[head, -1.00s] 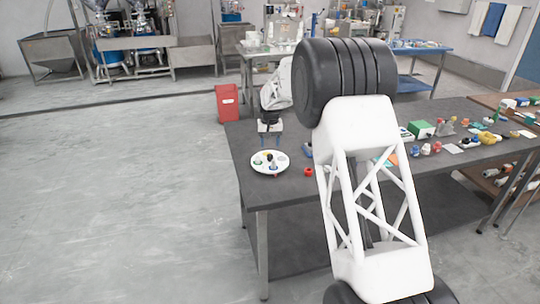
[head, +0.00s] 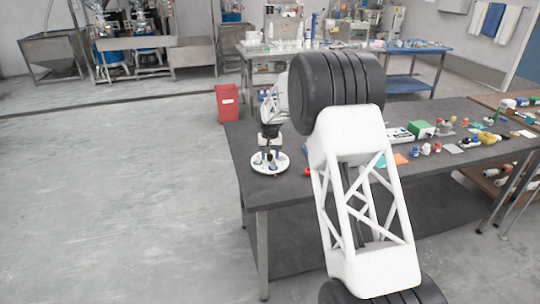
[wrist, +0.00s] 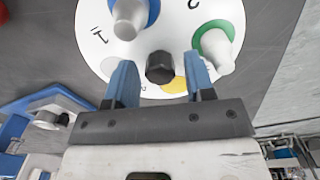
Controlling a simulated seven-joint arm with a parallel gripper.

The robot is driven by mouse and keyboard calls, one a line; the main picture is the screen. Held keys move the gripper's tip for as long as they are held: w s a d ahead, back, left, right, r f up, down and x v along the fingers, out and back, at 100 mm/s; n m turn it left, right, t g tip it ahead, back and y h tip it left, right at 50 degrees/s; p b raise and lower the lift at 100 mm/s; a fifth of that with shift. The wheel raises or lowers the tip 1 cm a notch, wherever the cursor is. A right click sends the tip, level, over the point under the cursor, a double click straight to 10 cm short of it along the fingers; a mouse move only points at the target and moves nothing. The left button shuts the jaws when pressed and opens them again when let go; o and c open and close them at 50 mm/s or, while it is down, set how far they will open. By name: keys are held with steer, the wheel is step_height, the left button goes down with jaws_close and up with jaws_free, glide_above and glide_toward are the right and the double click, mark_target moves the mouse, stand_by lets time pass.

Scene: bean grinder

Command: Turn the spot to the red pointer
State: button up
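A round white disc (head: 257,168) lies near the left end of the dark table. My gripper (wrist: 160,75) is open, with one blue finger on each side of the knob and gaps between. In the head view my gripper (head: 269,150) is over the disc. I cannot clearly make out the red pointer.
A small red piece (head: 307,172) lies right of the disc. Several small coloured items and a green box (head: 421,129) stand on the table's right part. A red bin (head: 228,102) stands behind the table's left corner. In the wrist view a blue and white object (wrist: 45,115) is at left.

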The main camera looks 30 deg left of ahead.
jaws_close()
steer(key=shift+n, duration=0.6)
steer(key=shift+r+n, duration=0.1)
steer(key=shift+n, duration=8.3)
